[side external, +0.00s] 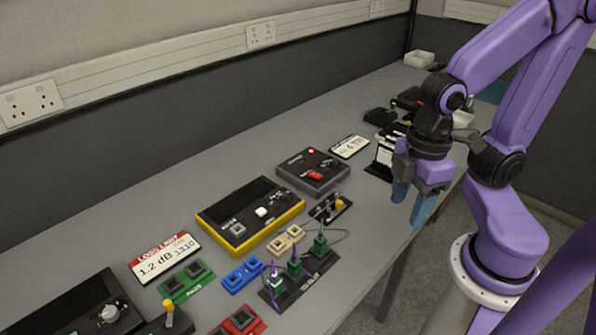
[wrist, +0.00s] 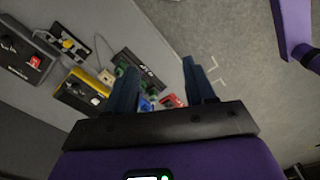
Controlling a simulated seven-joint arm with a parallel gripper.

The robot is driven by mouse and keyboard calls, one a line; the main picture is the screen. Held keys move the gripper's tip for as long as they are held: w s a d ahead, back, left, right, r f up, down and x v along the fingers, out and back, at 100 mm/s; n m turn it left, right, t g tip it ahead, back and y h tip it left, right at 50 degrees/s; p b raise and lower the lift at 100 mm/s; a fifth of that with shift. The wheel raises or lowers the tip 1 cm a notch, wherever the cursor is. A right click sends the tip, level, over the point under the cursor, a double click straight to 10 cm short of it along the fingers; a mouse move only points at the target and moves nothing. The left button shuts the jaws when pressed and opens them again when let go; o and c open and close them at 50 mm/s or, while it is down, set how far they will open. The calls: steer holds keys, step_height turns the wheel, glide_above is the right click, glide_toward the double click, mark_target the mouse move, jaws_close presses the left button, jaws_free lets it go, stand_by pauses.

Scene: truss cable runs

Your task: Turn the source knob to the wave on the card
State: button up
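A white card with a red header (side external: 165,257) reads "LOSS LIMIT", "1.2 dB" and "1310". It lies on the bench left of the yellow-edged meter (side external: 242,222). A black box (side external: 65,305) with a silver knob (side external: 109,313) is cut off at the lower left. A grey box (side external: 301,178) with a red part (side external: 315,174) stands behind the meter. I cannot tell for sure which box is the source, and no knob marking is readable. My gripper (side external: 411,204) is open and empty, high near the bench's front edge, well apart from these boxes. The wrist view also shows it open (wrist: 160,82).
Coloured adapter blocks, green (side external: 187,281), blue (side external: 243,275) and red (side external: 238,322), lie in front. A black stand with upright green connectors (side external: 295,268) and thin cables is near the front edge. Another white card (side external: 349,147) lies behind. Bare bench runs along the wall.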

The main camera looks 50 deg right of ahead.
steer(key=w+a+r+m, duration=0.1)
steer(key=w+m, duration=0.2)
steer(key=w, duration=0.7)
steer(key=m, duration=0.9)
glide_above(333, 160)
step_height(333, 160, down, 4)
step_height(333, 160, down, 17)
steer(key=shift+r, duration=0.2)
jaws_close()
